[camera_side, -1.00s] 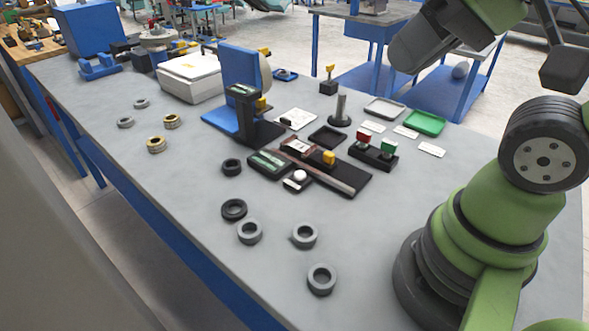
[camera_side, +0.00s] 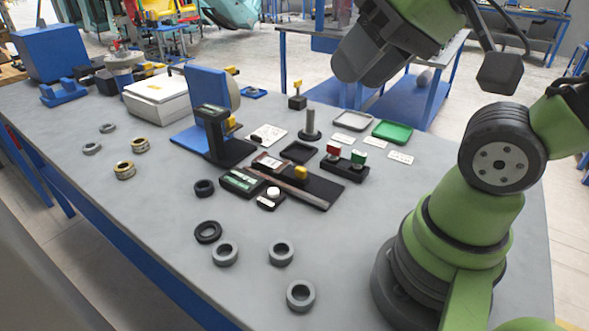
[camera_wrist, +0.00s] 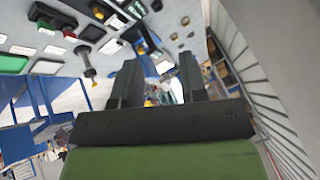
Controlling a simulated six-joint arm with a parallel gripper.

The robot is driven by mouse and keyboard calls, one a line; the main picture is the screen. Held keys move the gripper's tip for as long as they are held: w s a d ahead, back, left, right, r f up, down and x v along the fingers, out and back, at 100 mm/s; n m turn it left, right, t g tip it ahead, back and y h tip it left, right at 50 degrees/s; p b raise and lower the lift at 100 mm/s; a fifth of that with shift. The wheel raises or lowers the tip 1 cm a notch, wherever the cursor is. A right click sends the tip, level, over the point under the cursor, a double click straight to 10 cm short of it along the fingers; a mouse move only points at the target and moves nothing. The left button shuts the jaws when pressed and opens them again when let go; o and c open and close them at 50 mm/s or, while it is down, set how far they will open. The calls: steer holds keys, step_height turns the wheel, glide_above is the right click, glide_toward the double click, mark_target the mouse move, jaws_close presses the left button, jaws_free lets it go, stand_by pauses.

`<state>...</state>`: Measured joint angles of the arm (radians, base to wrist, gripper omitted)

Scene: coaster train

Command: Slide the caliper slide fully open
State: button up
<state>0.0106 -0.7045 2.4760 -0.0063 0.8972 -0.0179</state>
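The caliper looks to be the long black base (camera_side: 322,193) with a metallic bar, right of centre on the bench in the side view. A small yellow block (camera_side: 301,172) sits partway along the bar, probably the grip of its slide. A little display sits at the bar's far left end. In the wrist view my gripper (camera_wrist: 158,68) shows two dark fingers, spread apart with nothing between them. In the side view my dark wrist (camera_side: 372,45) hangs high, well above and behind the caliper. Its fingertips cannot be made out there.
Beside the caliper are a green-display box (camera_side: 240,181), a white button (camera_side: 272,192), red and green buttons (camera_side: 345,160) and a metal post (camera_side: 310,124). A blue-and-black stand (camera_side: 212,110) rises to the left. Several loose rings lie in front.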

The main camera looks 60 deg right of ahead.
steer(key=w+d+f+n+g+h, duration=0.1)
steer(key=w+d+f+g, duration=0.15)
steer(key=w, duration=0.35)
steer(key=n+g, duration=0.3)
steer(key=g, duration=0.2)
glide_above(301, 168)
step_height(301, 168, down, 16)
steer(key=shift+t+h, duration=0.25)
steer(key=shift+h, duration=0.15)
step_height(301, 168, down, 10)
steer(key=shift+f, duration=0.1)
